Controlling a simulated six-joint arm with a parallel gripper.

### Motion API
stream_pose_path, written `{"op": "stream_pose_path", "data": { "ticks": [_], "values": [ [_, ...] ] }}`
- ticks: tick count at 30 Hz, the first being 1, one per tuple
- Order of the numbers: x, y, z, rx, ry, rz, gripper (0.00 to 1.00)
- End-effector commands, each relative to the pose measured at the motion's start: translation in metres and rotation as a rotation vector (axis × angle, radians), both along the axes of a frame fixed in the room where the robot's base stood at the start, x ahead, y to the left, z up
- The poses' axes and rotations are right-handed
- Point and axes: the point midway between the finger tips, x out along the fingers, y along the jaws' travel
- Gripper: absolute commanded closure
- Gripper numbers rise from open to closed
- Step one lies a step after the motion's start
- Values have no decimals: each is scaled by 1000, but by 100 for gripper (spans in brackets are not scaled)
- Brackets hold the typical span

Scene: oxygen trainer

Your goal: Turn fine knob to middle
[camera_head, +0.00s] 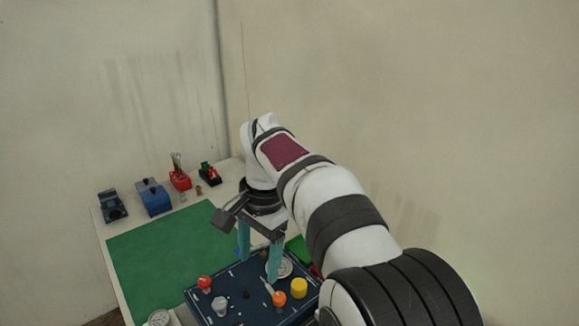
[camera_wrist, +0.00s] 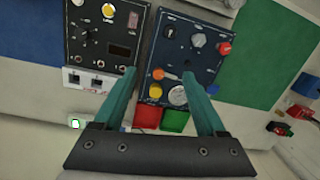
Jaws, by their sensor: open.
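The dark blue panel (camera_head: 232,280) lies on the table below my gripper (camera_head: 258,270). It carries a grey knob (camera_head: 219,306), a red knob (camera_head: 204,282), an orange knob (camera_head: 279,298) and a yellow knob (camera_head: 299,287). In the wrist view the panel (camera_wrist: 186,65) is tilted, with the grey knob (camera_wrist: 198,40) near its top. The labels are too small to tell which knob is the fine one. My gripper (camera_wrist: 159,73) is open, pointing down, with its teal fingers apart and nothing visibly held between them. The fingers cover parts of the panel.
A round gauge (camera_wrist: 178,95) sits near the yellow knob. A black panel (camera_wrist: 99,52) stands beside the blue one. Red (camera_wrist: 148,115) and green (camera_wrist: 175,119) bins lie close by. A green mat (camera_head: 155,262) is clear; several small devices line the back edge.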

Motion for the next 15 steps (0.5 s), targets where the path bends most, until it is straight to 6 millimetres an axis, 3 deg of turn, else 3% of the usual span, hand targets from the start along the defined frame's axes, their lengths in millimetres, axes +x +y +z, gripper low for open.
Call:
{"op": "stream_pose_path", "data": {
  "ticks": [1, 3, 6, 11, 15],
  "values": [
    [17, 30, -8, -26, -5, 63, 26],
    [30, 64, -18, -56, -16, 130, 26],
    [38, 97, -31, -83, -30, 188, 26],
    [39, 113, -42, -96, -37, 212, 26],
    [39, 112, -72, -97, -35, 213, 26]
  ]
}}
